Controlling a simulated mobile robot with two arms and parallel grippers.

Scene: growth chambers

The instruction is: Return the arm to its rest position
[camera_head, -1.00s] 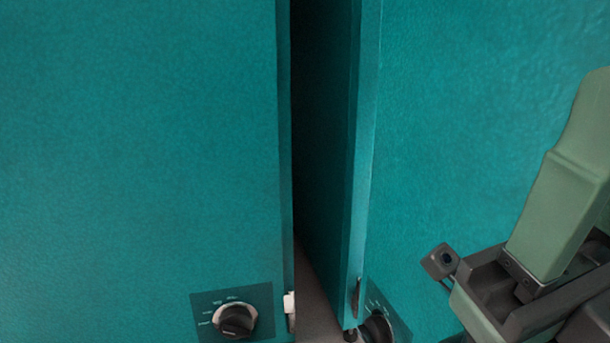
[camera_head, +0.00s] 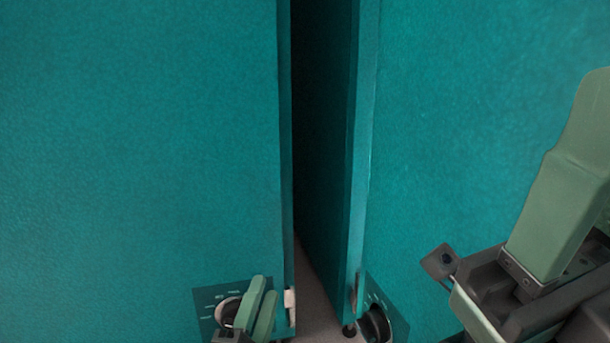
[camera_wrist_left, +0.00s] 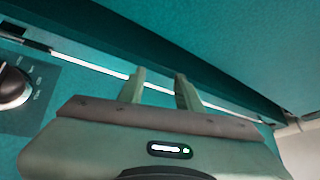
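My left gripper (camera_head: 265,285) has come into the bottom of the head view, its two green fingers pointing up in front of the left chamber's dial (camera_head: 226,312). In the left wrist view its fingers (camera_wrist_left: 160,73) stand apart with nothing between them, so it is open and empty. Beyond them is the teal chamber front. Whether the fingers touch the front or dial, I cannot tell. My right gripper (camera_head: 590,90) is partly in view at the right edge; one large green finger shows above its dark base, and the rest is cut off.
The left teal chamber front (camera_head: 140,150) and the right teal door (camera_head: 480,120) fill the view, with a dark narrow gap (camera_head: 318,130) between them. A white catch (camera_head: 290,300) sits at the left edge.

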